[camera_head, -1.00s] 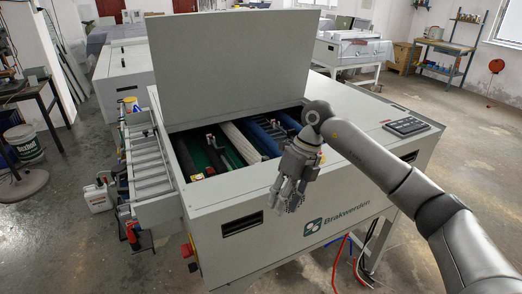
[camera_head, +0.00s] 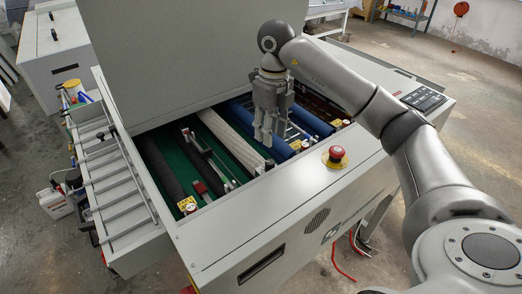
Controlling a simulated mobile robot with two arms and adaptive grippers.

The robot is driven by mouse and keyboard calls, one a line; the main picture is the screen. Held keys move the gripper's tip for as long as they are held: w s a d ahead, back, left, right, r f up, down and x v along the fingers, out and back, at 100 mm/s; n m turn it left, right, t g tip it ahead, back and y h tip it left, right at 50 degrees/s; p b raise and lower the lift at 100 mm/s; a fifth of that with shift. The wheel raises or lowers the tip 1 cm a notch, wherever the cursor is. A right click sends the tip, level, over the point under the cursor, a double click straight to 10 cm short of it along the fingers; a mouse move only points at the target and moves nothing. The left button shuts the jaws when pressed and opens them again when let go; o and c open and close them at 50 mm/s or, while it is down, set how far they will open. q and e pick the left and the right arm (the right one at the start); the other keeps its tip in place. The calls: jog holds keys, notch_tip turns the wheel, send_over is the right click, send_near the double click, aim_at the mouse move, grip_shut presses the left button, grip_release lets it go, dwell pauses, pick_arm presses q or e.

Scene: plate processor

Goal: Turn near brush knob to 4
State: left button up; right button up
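The open plate processor (camera_head: 210,245) shows rollers lying side by side in its bay. Among them are a black roller (camera_head: 168,175), a cream brush roller (camera_head: 230,138) and a blue roller (camera_head: 238,118). Small fittings sit at the rollers' front ends, including a red and black one (camera_head: 200,187). I cannot make out which is the near brush knob, nor any number on it. My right gripper (camera_head: 268,138) points down over the bay, above the blue roller's front part. Its fingers look close together, and nothing held is visible. My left gripper is out of view.
A red emergency stop button (camera_head: 336,153) stands on the front rim. The raised lid (camera_head: 170,60) stands behind the bay. A keypad (camera_head: 424,99) is on the right of the top. A slatted side tray (camera_head: 120,190) juts out at the left.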

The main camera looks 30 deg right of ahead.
aim_at(270, 161)
jog(key=f, duration=0.2)
jog(key=s+f+p, duration=0.1)
jog(key=shift+f, duration=0.35)
jog(key=f+p, duration=0.1)
jog(key=f, duration=0.2)
jog(key=shift+w, duration=0.2)
notch_tip(270, 161, down, 2)
jog(key=shift+a+f+p, duration=0.15)
jog(key=shift+f+p, duration=0.05)
jog(key=shift+p, duration=0.3)
jog(key=shift+f, duration=0.55)
jog(key=shift+c, duration=1)
grip_shut()
jog(key=shift+f+m+b, duration=0.1)
jog(key=shift+m+b, duration=0.25)
jog(key=shift+m, duration=0.35)
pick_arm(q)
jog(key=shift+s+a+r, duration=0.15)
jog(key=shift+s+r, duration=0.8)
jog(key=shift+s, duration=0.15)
pick_arm(e)
jog(key=shift+m, duration=0.8)
jog(key=shift+o, duration=1)
grip_release()
